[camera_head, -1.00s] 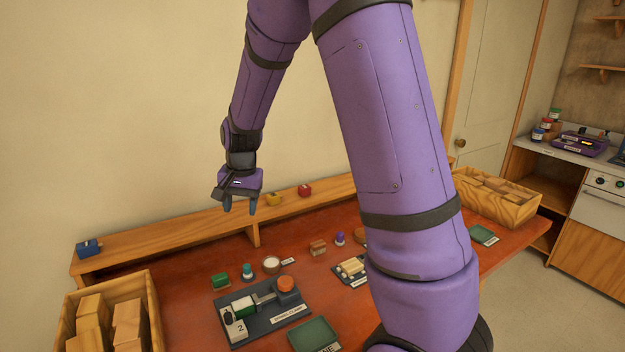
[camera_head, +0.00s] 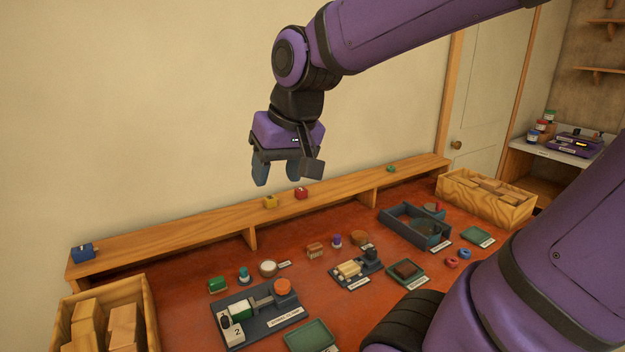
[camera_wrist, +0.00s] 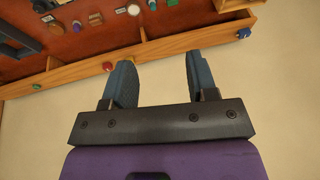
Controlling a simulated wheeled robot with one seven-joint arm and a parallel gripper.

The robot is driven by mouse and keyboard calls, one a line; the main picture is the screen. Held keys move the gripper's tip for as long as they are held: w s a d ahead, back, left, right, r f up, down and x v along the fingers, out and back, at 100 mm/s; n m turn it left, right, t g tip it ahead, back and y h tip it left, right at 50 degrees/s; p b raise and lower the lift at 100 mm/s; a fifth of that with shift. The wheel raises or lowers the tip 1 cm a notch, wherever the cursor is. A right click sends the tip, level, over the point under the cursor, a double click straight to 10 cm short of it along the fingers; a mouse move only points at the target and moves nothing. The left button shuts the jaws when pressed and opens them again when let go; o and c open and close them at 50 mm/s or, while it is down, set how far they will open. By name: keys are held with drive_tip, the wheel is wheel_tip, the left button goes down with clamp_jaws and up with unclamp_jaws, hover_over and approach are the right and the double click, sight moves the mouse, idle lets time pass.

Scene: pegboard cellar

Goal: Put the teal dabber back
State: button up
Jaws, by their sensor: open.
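The teal dabber (camera_head: 243,275) stands upright on the red bench, between a green block (camera_head: 217,285) and a round white-topped pot (camera_head: 268,268). It also shows small at the top edge of the wrist view (camera_wrist: 153,5). My gripper (camera_head: 276,178) is open and empty, high above the back shelf and apart from the dabber. In the wrist view its two blue fingers (camera_wrist: 160,62) are spread with nothing between them. A similar purple dabber (camera_head: 336,241) stands farther right on the bench.
A dark stamping fixture (camera_head: 290,318) and a green tray (camera_head: 310,337) lie in front of the dabber. A raised wooden shelf (camera_head: 200,228) runs behind, bearing blue, yellow and red blocks. Wooden crates stand at left (camera_head: 151,300) and right (camera_head: 505,213). A blue-grey divided tray (camera_head: 395,222) sits right.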

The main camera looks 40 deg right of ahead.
drive_tip(key=s+r+n+t, duration=0.1)
drive_tip(key=s+n, duration=0.1)
drive_tip(key=s, duration=0.6)
drive_tip(key=shift+s+h, duration=0.25)
drive_tip(key=shift+h, duration=0.15)
